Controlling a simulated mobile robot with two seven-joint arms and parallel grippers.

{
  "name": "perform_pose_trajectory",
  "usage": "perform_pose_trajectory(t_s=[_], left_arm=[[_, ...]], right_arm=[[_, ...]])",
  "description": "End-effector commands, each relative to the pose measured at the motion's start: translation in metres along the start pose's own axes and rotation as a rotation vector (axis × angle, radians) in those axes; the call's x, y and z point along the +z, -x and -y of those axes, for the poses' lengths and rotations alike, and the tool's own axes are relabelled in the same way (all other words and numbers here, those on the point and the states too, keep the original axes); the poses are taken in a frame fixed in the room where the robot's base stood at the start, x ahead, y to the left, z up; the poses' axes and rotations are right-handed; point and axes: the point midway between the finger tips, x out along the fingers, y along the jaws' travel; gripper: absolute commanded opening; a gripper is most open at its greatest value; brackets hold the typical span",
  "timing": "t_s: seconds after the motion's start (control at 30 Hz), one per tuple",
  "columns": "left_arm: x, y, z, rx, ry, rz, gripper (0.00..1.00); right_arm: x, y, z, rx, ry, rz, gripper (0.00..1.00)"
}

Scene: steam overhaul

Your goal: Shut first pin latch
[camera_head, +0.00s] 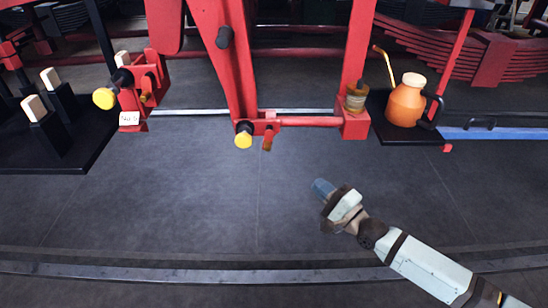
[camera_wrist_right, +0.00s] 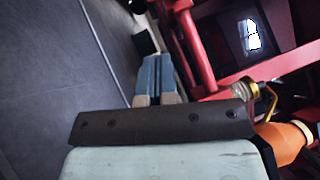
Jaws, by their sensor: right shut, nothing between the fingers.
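Two yellow-ended pins show in the head view. One yellow pin (camera_head: 104,98) sits in a red bracket (camera_head: 132,101) at the left, with a small orange-brown latch piece (camera_head: 147,88) beside it. The other yellow pin (camera_head: 243,135) is at the foot of the red frame, with a similar latch piece (camera_head: 268,138) hanging beside it. I cannot tell which latch is the first one. My right gripper (camera_head: 322,188) is shut and empty, apart from both latches, below and right of the middle pin. Its blue fingers (camera_wrist_right: 153,68) lie together in the wrist view. My left gripper is out of view.
An orange jug (camera_head: 406,100) stands on a dark shelf (camera_head: 410,138) at the right. A dark platform (camera_head: 40,161) with wooden-topped posts is at the left. A metal rail (camera_head: 180,275) crosses the foreground. The grey floor around my right gripper is clear.

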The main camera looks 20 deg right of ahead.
Motion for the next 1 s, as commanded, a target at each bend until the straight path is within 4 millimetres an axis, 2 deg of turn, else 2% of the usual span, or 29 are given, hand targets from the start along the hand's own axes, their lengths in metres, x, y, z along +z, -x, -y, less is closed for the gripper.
perform_pose_trajectory(t_s=[0.13, 0.57, 0.77, 1.0], left_arm=[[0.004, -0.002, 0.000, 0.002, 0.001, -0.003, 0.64], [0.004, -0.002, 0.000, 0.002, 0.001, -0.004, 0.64], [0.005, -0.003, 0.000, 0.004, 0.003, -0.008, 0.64], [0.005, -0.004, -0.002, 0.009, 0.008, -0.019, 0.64]], right_arm=[[-0.006, -0.002, -0.001, -0.015, -0.043, 0.003, 0.00], [-0.006, -0.006, 0.000, -0.018, -0.048, 0.003, 0.00], [-0.006, -0.033, 0.001, -0.021, -0.048, 0.003, 0.00], [-0.006, -0.085, 0.002, -0.022, -0.048, 0.003, 0.00]])
